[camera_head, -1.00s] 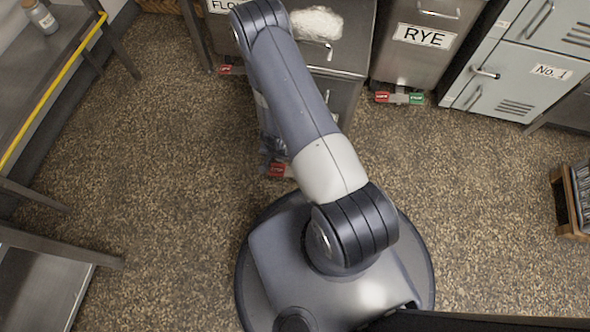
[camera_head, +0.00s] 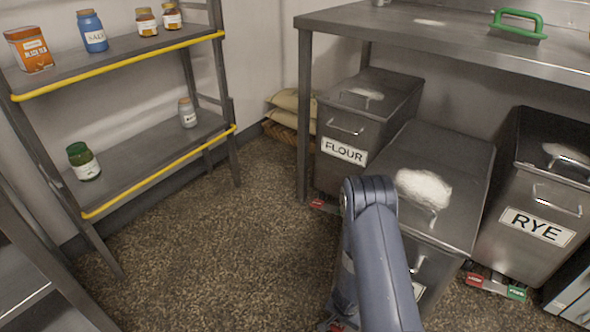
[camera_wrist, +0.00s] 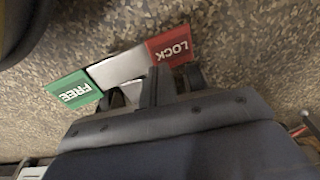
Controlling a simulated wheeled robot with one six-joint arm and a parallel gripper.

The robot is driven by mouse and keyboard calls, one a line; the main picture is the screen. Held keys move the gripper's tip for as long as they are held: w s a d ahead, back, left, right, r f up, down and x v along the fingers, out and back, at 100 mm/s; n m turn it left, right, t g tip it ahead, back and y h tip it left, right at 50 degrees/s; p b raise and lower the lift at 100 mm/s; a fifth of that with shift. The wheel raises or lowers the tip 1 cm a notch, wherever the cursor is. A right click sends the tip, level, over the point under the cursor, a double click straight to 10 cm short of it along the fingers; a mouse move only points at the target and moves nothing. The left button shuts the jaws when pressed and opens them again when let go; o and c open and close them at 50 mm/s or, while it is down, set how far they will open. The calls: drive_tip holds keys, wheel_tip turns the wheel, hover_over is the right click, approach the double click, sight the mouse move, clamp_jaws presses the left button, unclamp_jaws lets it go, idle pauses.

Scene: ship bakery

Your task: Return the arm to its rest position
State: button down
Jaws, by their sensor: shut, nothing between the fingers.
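My arm (camera_head: 380,255) rises from the bottom of the head view, with its elbow in front of a steel bin whose lid carries a white powdery heap (camera_head: 424,188). The forearm drops behind the upper arm, so the head view hides my gripper. In the wrist view, my gripper (camera_wrist: 152,75) is shut and empty. It is close to a floor pedal with a green FREE end (camera_wrist: 72,92) and a red LOCK end (camera_wrist: 172,49). The fingers overlap the pedal in the picture; I cannot tell whether they touch it.
The flour bin (camera_head: 344,151) and the rye bin (camera_head: 538,226) flank the middle bin beneath a steel table (camera_head: 450,38). A shelf rack with yellow rails (camera_head: 130,63) holds jars on the left. The speckled floor (camera_head: 215,250) between rack and bins is clear.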

drive_tip(key=shift+f+b, duration=0.6)
drive_tip(key=shift+f, duration=0.3)
drive_tip(key=shift+r, duration=0.25)
wheel_tip(320, 180, up, 7)
drive_tip(key=p, duration=0.8)
wheel_tip(320, 180, down, 8)
drive_tip(key=b, duration=0.8)
wheel_tip(320, 180, up, 5)
drive_tip(key=p, duration=0.4)
drive_tip(key=shift+r, duration=0.1)
